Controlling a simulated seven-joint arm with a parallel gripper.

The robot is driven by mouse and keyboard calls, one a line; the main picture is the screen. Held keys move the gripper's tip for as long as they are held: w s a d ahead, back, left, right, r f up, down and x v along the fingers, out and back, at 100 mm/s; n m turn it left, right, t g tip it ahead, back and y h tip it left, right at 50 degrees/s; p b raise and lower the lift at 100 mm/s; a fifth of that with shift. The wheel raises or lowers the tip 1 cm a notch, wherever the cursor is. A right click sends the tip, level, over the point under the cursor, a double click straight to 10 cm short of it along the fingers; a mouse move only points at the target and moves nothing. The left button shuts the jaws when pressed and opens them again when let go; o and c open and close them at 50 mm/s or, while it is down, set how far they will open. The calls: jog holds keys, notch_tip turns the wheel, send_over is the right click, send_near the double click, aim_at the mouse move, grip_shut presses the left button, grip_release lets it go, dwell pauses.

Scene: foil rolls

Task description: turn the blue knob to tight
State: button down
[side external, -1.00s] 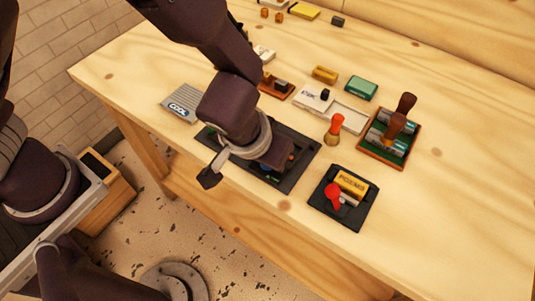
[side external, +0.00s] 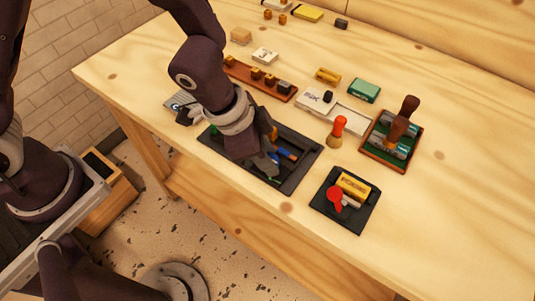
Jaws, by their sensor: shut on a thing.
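My gripper (side external: 270,172) points down into the black tray (side external: 293,183) near the front edge of the table. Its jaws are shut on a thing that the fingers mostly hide. Blue parts (side external: 286,154) show right beside the fingers, and I take the held thing to be the blue knob. Its shape and any tight mark cannot be made out. An orange part (side external: 275,133) shows at the back of the tray, just behind my gripper.
A smaller black tray (side external: 357,214) with a red knob (side external: 335,198) and a yellow block (side external: 352,185) is to the right. An orange-topped stamp (side external: 337,131) and a wooden rack (side external: 381,151) stand behind it. The front right of the table is clear.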

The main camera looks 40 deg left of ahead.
jog(key=m+g, duration=0.1)
jog(key=m, duration=0.2)
jog(key=m+g+h, duration=0.1)
jog(key=m, duration=0.2)
jog(key=shift+w, duration=0.2)
jog(key=m+g, duration=0.2)
jog(key=m, duration=0.3)
jog(key=shift+w, duration=0.1)
jog(key=shift+a+f+m, duration=0.1)
jog(key=shift+m, duration=0.2)
jog(key=c, duration=1.1)
grip_release()
jog(key=shift+o, duration=0.2)
jog(key=v, duration=0.7)
